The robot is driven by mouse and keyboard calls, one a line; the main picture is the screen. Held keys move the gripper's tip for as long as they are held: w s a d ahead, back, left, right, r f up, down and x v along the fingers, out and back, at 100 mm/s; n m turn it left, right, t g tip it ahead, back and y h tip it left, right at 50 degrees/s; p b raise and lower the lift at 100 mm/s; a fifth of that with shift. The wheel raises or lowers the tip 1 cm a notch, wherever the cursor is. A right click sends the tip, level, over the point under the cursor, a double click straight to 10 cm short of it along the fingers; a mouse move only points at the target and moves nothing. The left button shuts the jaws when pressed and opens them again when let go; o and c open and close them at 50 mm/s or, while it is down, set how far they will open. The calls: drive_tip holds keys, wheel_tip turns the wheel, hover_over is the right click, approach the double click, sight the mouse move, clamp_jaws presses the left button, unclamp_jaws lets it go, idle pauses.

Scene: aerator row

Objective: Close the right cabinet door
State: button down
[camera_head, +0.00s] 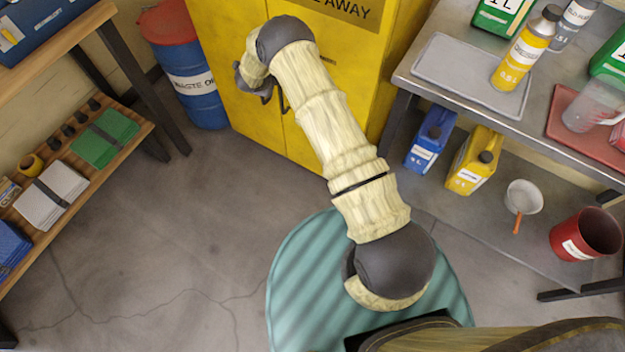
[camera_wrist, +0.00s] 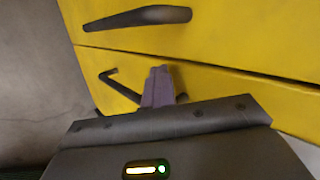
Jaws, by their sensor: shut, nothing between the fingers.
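The yellow cabinet (camera_head: 225,60) stands at the back with two doors. Its right door (camera_head: 300,145) is partly hidden behind my arm and looks flush or nearly flush with the left door; a small gap cannot be ruled out. My gripper (camera_head: 265,88) is in front of the doors near the seam, mostly hidden by my wrist in the head view. In the wrist view the closed fingers (camera_wrist: 158,84) point at the lower yellow panel, the right door (camera_wrist: 235,88). They overlap its dark handle (camera_wrist: 122,88); contact cannot be told. The left door's handle (camera_wrist: 140,17) lies above.
A red and blue drum (camera_head: 185,65) stands left of the cabinet. A metal workbench (camera_head: 440,88) with bottles is on the right, with blue and yellow jugs (camera_head: 474,160) beneath. A wooden shelf (camera_head: 90,175) is at left. The floor (camera_head: 190,240) between is clear.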

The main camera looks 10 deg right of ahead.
drive_tip(key=shift+w+d+r, duration=0.25)
drive_tip(key=shift+w+d, duration=0.05)
drive_tip(key=shift+d, duration=0.25)
drive_tip(key=shift+r, duration=0.1)
drive_tip(key=s+a+r, duration=0.6)
drive_tip(key=s+a, duration=0.2)
drive_tip(key=a, duration=0.1)
drive_tip(key=shift+s, duration=0.35)
